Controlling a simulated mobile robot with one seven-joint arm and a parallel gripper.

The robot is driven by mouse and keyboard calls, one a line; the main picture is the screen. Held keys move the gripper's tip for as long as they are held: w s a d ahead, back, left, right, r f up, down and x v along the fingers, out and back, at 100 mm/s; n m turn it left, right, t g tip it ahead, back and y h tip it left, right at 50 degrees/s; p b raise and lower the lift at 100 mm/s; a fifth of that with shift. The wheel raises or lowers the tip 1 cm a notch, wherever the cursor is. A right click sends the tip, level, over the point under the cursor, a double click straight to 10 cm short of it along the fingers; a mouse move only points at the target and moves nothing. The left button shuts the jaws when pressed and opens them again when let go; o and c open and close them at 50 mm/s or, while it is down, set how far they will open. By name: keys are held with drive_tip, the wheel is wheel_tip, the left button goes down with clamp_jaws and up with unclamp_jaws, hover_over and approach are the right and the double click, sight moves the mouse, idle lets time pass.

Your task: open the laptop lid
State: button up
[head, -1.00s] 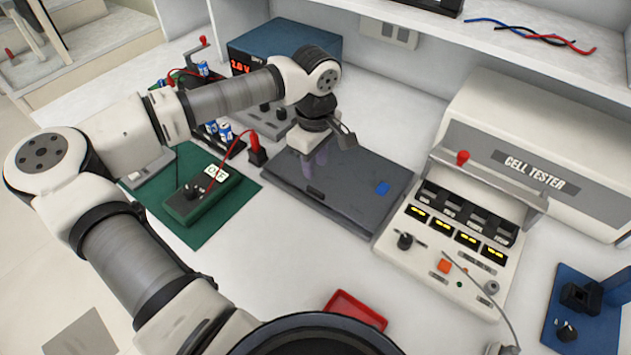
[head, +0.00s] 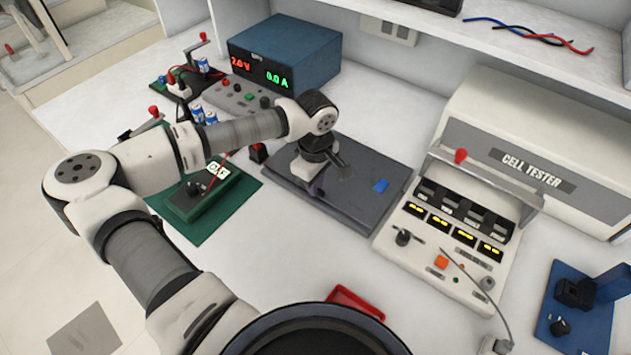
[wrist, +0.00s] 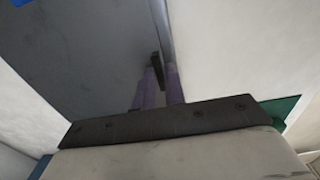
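The laptop (head: 350,203) is a dark grey slab lying flat and closed on the bench. A blue sticker (head: 381,186) is on its lid. My gripper (head: 312,188) points down at the laptop's near front edge, and the arm partly hides that edge. In the wrist view the lid (wrist: 85,60) fills the upper left. My two purple fingers (wrist: 160,80) reach to its edge, one over the lid and one beside it. They stand apart, with a small dark tab (wrist: 155,66) between their tips. Contact with the tab is unclear.
The cell tester (head: 450,225) stands close to the laptop's right. A green mat (head: 215,218) with a meter lies left, and a blue power supply (head: 290,50) stands behind. A red tray (head: 352,300) lies in front. White bench shows between laptop and tray.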

clamp_jaws()
drive_tip(key=shift+r, duration=0.15)
